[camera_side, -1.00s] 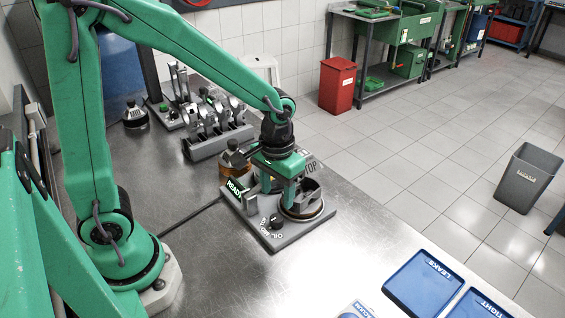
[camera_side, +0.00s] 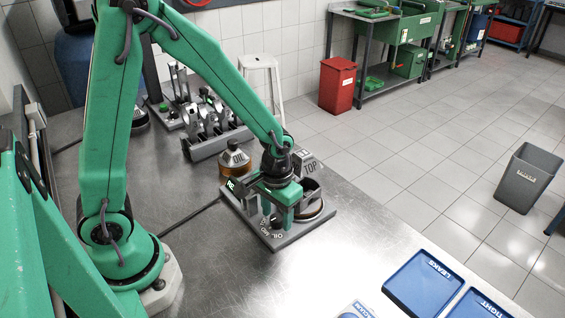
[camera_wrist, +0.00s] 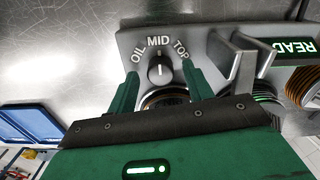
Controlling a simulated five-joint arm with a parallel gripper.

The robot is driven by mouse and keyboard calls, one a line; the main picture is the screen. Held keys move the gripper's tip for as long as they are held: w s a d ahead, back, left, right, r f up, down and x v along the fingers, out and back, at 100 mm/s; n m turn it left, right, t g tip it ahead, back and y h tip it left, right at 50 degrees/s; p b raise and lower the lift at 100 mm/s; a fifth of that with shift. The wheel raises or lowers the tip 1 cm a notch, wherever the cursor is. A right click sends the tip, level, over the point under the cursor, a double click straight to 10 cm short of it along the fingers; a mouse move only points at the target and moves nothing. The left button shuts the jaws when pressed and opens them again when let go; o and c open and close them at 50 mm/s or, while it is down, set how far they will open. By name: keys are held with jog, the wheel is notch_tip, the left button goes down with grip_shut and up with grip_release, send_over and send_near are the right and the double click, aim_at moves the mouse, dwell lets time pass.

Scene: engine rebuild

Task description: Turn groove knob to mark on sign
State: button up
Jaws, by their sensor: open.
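The groove knob (camera_wrist: 160,68) is a dark round knob with a white pointer line, which points at MID between the marks OIL and TOP on the grey base plate. My gripper (camera_wrist: 161,80) is open, with its green fingers on either side of the knob in the wrist view; whether they touch it cannot be told. In the side view my gripper (camera_side: 278,212) is low over the plate (camera_side: 299,231) and largely hides the knob. A grey sign (camera_side: 308,164) behind the gripper reads TOP; its upper line is partly hidden.
A round ringed part (camera_side: 312,208) stands on the plate right of my gripper. A lit green READY display (camera_side: 231,184) is at the left. The front table is clear up to a blue tray (camera_side: 424,283).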

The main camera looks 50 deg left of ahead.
jog(key=shift+f, duration=0.15)
jog(key=c, duration=1)
jog(key=shift+m, duration=0.5)
jog(key=m, duration=1)
jog(key=shift+d, duration=0.1)
jog(key=o, duration=1)
